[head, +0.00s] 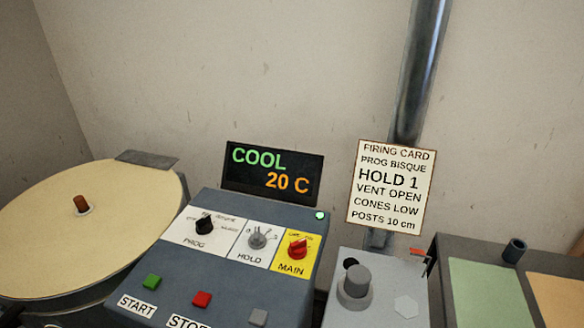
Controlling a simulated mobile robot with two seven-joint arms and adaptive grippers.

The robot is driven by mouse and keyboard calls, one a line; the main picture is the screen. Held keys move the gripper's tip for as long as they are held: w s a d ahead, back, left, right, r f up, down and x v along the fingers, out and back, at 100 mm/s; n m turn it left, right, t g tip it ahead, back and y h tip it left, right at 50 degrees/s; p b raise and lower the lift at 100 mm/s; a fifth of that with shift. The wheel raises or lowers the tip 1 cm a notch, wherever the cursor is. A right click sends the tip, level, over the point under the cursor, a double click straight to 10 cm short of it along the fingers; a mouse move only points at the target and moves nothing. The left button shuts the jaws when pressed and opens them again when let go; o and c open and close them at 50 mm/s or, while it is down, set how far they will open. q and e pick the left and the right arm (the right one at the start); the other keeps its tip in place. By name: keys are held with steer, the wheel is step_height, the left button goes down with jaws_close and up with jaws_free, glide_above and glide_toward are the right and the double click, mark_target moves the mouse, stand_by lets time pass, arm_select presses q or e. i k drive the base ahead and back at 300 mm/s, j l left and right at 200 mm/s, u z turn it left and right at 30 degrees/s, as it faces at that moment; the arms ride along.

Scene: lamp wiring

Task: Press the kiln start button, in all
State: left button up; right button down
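The display (273,174) reads COOL and 20 C. A green lamp (320,216) glows at the box's back right corner. The PROG knob (204,225) is black, the HOLD knob (258,239) grey, and the MAIN knob (297,247) red on a yellow plate. Neither gripper can be made out in this view.
The round cream kiln lid (85,235) with a brown knob (81,204) is at the left. A firing card (390,187) hangs by a metal pipe (418,70). A grey box (378,305) and a table with green (490,293) and orange panels stand at the right.

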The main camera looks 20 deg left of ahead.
mark_target(151, 283)
steer(key=u, duration=1.2)
